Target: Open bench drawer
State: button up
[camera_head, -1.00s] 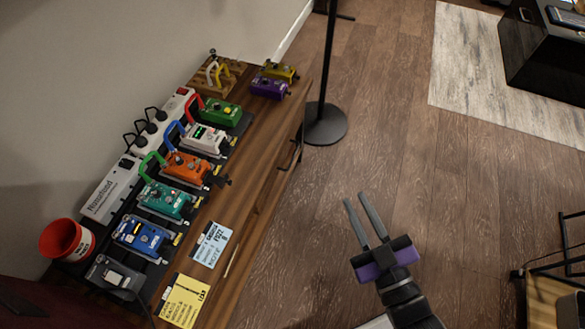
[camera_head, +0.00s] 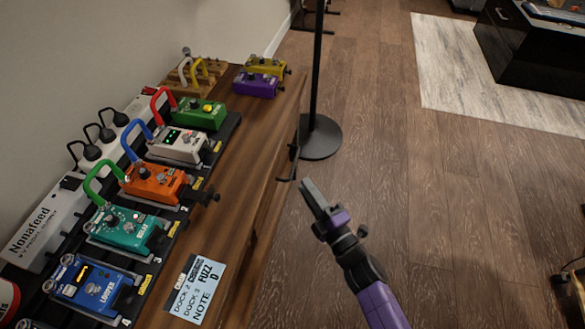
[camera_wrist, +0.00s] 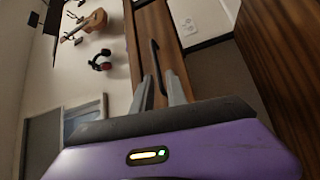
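The wooden bench (camera_head: 233,165) runs along the wall at the left of the head view. A dark bar handle (camera_head: 293,162) stands out from its front side. In the wrist view the handle (camera_wrist: 155,62) lies against the brown wooden front (camera_wrist: 178,48), and I see no open gap around the drawer. My gripper (camera_head: 306,184) is in front of the bench, close to the near end of the handle. In the wrist view my gripper (camera_wrist: 160,78) has its fingers apart, with the handle lined up between them. Whether they touch it I cannot tell.
Several pedals, such as the orange pedal (camera_head: 154,182), and a note card (camera_head: 196,289) lie on the bench top. A black stand base (camera_head: 320,138) is on the floor beyond my gripper.

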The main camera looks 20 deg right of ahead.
aim_at(294, 166)
jog(key=shift+w+a+r+b, duration=0.25)
jog(key=shift+w+b, duration=0.1)
jog(key=shift+w, duration=0.95)
jog(key=shift+w+a+r+b, duration=0.1)
jog(key=shift+w+r+b, duration=0.2)
jog(key=shift+w, duration=0.95)
jog(key=shift+w+a+r+b, duration=0.2)
jog(key=shift+w+b, duration=0.2)
jog(key=shift+w, duration=0.9)
grip_shut()
jog(key=shift+f, duration=0.1)
